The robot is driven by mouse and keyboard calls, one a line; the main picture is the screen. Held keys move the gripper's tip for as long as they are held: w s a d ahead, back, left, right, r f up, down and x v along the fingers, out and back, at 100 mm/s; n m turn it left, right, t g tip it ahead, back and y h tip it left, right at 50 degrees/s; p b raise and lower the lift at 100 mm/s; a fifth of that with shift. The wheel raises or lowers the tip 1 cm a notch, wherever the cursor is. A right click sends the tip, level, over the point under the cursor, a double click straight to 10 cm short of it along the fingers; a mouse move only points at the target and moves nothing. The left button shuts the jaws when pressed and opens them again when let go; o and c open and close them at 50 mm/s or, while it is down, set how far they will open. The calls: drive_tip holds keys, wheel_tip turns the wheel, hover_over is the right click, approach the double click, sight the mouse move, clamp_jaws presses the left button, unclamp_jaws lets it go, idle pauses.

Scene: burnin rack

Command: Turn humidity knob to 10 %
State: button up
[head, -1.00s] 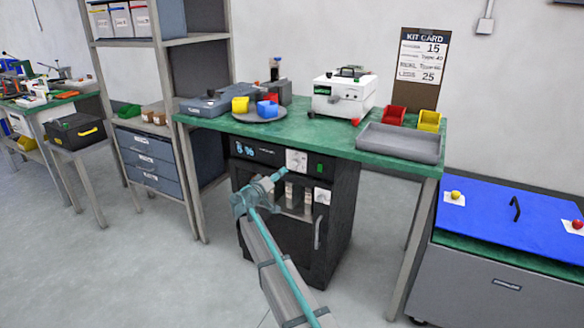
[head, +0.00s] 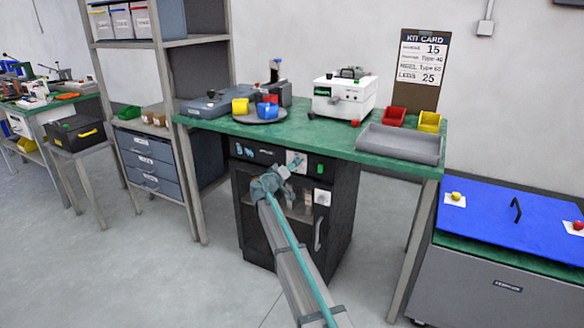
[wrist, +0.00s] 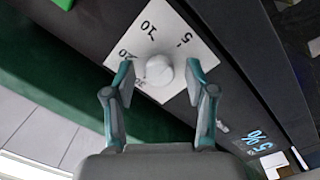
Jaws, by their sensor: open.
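The white round knob (wrist: 160,72) sits on a white dial plate (wrist: 172,30) with the marks 5, 10 and 20 in the wrist view. Its pointer direction is not clear. A blue display (wrist: 262,140) nearby appears to read 5 %. In the head view the dial plate (head: 296,158) is on the upper front of the black cabinet (head: 335,225), under the bench. My gripper (wrist: 160,76) is open, with one finger on each side of the knob and gaps showing. In the head view my gripper (head: 286,167) is at the plate and partly covers it.
A second white dial plate (head: 322,197) and a green button (head: 320,168) are on the cabinet front. The green bench top (head: 290,132) overhangs the cabinet. A bench leg (head: 412,245) stands to the right. The floor in front is clear.

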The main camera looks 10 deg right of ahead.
drive_tip(key=shift+c, duration=0.2)
clamp_jaws()
drive_tip(key=shift+n, duration=0.4)
drive_tip(key=n, duration=1.1)
drive_tip(key=shift+f+t+p, duration=0.1)
drive_tip(key=shift+t+p, duration=0.2)
drive_tip(key=shift+p, duration=0.1)
drive_tip(key=shift+o, duration=0.2)
unclamp_jaws()
